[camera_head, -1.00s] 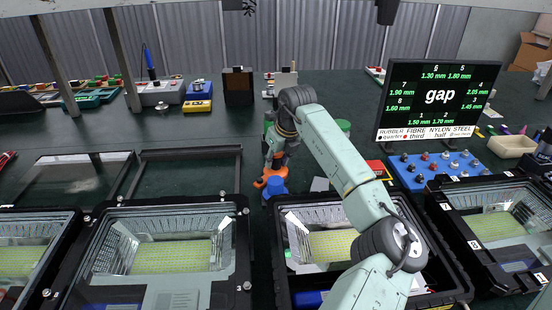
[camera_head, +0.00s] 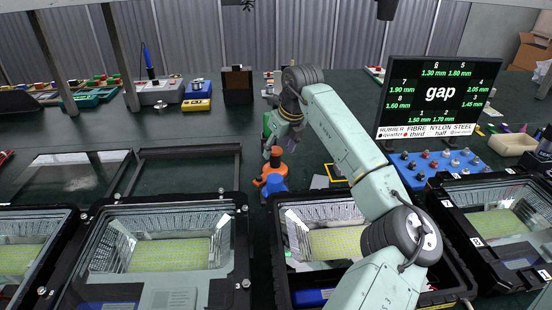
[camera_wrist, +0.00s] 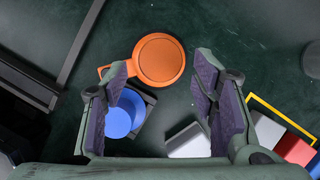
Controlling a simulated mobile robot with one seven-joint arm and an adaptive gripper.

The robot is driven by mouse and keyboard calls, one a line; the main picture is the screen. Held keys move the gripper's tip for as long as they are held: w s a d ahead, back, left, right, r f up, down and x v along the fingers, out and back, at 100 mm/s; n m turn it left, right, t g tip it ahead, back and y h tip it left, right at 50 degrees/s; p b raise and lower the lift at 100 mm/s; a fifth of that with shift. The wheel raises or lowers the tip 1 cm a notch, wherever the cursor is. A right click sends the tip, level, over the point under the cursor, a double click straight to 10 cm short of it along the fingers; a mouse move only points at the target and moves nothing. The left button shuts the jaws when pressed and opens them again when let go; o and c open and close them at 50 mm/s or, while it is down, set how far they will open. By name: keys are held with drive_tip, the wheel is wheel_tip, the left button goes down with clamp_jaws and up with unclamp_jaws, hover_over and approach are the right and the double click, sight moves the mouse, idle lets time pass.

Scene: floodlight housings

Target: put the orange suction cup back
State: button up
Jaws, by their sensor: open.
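The orange suction cup (camera_head: 272,168) stands on the dark green table behind the middle-right floodlight housing. In the wrist view the orange suction cup (camera_wrist: 160,58) shows from above as a round disc with a small tab at its left. My gripper (camera_head: 279,148) is above and just behind it in the head view. In the wrist view my gripper (camera_wrist: 164,80) has its purple-padded fingers wide apart with nothing held between them. The cup lies beyond the fingertips and looks free of them. A blue round piece (camera_wrist: 120,115) stands near the cup, partly hidden by the left finger.
Floodlight housings (camera_head: 240,228) line the front. An empty dark frame (camera_head: 190,150) lies left of the cup. A screen (camera_head: 438,95) stands at the back right.

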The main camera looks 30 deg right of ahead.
drive_tip(key=b+v, duration=0.1)
drive_tip(key=v, duration=0.6)
drive_tip(key=shift+r, duration=0.15)
drive_tip(key=shift+s, duration=0.1)
